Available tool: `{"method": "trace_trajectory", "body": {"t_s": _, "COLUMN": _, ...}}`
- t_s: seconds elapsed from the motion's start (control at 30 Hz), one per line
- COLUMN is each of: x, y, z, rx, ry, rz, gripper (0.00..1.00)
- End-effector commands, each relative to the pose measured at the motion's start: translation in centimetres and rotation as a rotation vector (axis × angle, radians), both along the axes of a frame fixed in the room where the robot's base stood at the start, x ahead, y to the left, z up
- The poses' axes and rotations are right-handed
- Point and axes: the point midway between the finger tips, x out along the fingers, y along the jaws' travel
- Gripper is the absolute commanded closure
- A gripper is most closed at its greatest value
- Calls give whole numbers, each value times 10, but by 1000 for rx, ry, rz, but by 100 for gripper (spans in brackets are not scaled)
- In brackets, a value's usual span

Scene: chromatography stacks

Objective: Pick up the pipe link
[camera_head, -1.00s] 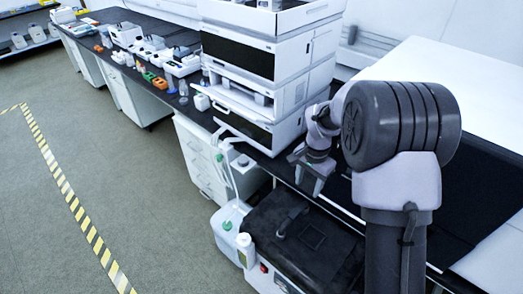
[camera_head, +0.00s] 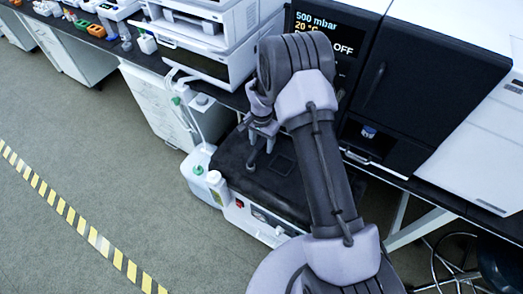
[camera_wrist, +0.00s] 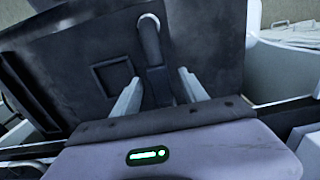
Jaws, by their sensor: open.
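The pipe link looks to be the dark bent pipe on the black top of the floor unit. In the wrist view the pipe link (camera_wrist: 151,45) stands out from that black top with its rounded end toward the upper edge, and its lower part shows between my two pale fingers. My gripper (camera_wrist: 158,80) is open, with one finger on each side of the pipe; I cannot tell whether either touches it. In the head view my gripper (camera_head: 264,134) hangs over the black-topped unit (camera_head: 285,198), and the pipe is partly hidden beneath it.
A white canister (camera_head: 197,178) and a small white bottle (camera_head: 215,184) stand left of the unit. The stacked chromatography instruments (camera_head: 205,50) rise behind it. A black oven-like cabinet (camera_head: 395,100) with a lit display stands on the bench to the right. The floor at left is clear.

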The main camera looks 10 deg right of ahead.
Motion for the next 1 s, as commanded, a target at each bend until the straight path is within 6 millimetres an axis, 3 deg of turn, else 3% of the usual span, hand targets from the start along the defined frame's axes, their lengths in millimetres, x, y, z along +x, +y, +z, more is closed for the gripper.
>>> {"method": "trace_trajectory", "body": {"t_s": 0.2, "x": 1, "y": 0, "z": -2, "rx": 0, "ry": -3, "rz": 0, "gripper": 51}}
{"method": "trace_trajectory", "body": {"t_s": 0.47, "x": 1, "y": 0, "z": -2, "rx": 0, "ry": -3, "rz": 0, "gripper": 100}}
{"method": "trace_trajectory", "body": {"t_s": 0.83, "x": 1, "y": 0, "z": 0, "rx": 0, "ry": -3, "rz": 0, "gripper": 100}}
{"method": "trace_trajectory", "body": {"t_s": 1.0, "x": 1, "y": 0, "z": 14, "rx": -1, "ry": -4, "rz": 0, "gripper": 100}}
